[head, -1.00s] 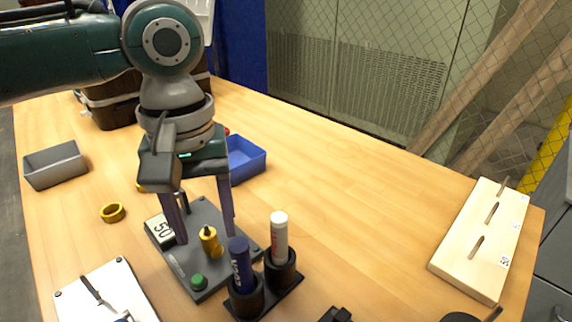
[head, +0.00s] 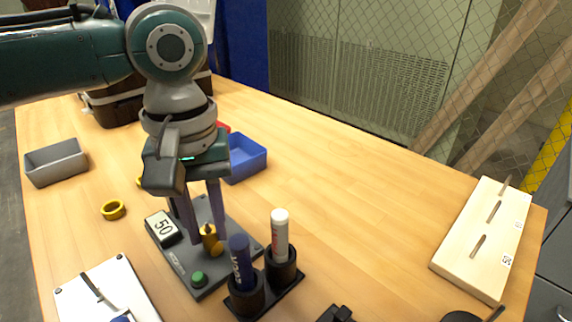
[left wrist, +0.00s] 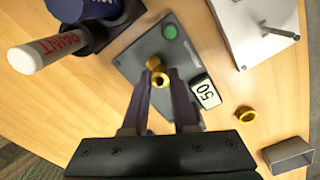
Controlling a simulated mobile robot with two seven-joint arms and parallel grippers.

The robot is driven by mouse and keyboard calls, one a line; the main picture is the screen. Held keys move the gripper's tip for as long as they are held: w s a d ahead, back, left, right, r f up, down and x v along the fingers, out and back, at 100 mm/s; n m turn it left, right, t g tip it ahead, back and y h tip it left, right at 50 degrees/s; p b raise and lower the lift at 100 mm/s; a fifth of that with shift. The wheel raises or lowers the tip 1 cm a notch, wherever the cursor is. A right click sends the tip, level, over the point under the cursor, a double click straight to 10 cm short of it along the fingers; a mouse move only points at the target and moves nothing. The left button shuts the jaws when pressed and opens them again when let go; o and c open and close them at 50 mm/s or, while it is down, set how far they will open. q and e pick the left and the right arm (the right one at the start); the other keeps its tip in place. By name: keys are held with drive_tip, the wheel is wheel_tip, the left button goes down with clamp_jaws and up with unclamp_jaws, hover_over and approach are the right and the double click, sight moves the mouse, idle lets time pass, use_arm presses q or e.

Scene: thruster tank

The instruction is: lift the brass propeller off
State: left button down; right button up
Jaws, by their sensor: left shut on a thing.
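The brass propeller (head: 210,236) is a small yellow-gold piece on the dark grey plate (head: 222,274), which carries a "50" display (head: 162,228) and a green button (head: 198,279). My left gripper (head: 208,241) points down over the plate with its two purple-grey fingers shut on the brass propeller, one finger on each side. In the left wrist view the brass propeller (left wrist: 160,77) sits between the fingertips (left wrist: 158,68). The fingers partly hide it, and I cannot tell whether it is clear of its seat. My right gripper is not identifiable.
A black holder (head: 290,290) with a blue marker (head: 241,262) and a white marker (head: 280,236) stands close right of the plate. A blue tray (head: 247,160), grey bin (head: 55,163) and brass ring (head: 113,210) lie around. A slotted wooden board (head: 480,245) is far right.

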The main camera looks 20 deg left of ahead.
idle(0.4)
use_arm(q)
wheel_tip(320, 180, up, 20)
drive_tip(key=p, duration=0.6)
